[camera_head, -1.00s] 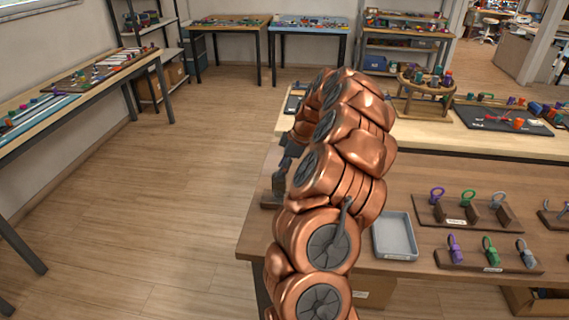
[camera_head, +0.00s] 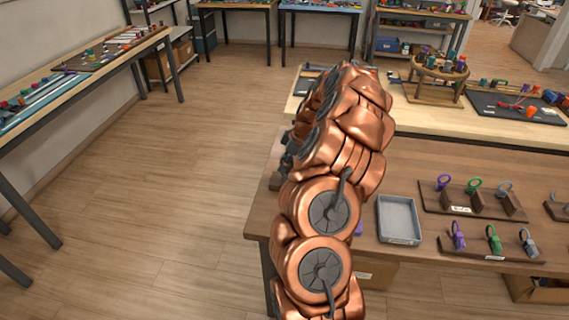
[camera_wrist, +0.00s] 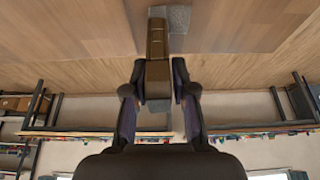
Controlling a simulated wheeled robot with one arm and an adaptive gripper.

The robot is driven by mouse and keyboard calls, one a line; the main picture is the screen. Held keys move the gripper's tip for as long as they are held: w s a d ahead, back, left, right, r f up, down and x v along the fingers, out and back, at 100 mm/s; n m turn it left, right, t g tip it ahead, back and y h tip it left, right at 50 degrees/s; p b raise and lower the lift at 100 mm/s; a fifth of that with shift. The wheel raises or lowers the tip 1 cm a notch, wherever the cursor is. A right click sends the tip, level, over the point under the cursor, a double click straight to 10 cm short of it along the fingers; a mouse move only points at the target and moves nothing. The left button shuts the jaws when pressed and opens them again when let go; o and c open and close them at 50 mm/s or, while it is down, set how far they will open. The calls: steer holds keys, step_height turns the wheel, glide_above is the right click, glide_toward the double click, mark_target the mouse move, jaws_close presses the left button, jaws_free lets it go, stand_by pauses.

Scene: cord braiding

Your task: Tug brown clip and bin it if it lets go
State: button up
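In the wrist view, my gripper (camera_wrist: 159,76) has its two dark fingers closed in on both sides of a long brown piece with a grey end, which appears to be the brown clip (camera_wrist: 156,48). The fingertips seem to touch its sides. The clip's far end lies at the brown tabletop, beside a speckled grey patch (camera_wrist: 179,18). In the head view my copper arm hides the clip, and dark parts show at its left edge. A shallow grey tray (camera_head: 400,220), empty, sits on the brown table right of my arm.
Right of the tray, two brown racks (camera_head: 472,201) (camera_head: 488,248) hold purple, green and grey clips. A purple bit (camera_head: 358,229) shows beside my arm. A lighter bench behind carries a round wooden stand (camera_head: 436,80).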

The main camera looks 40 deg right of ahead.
jaws_close()
steer(key=o, duration=0.5)
jaws_free()
steer(key=shift+r, duration=0.1)
steer(key=b+v, duration=0.2)
steer(key=v, duration=0.5)
steer(key=shift+d+b, duration=0.1)
steer(key=shift+b, duration=1.4)
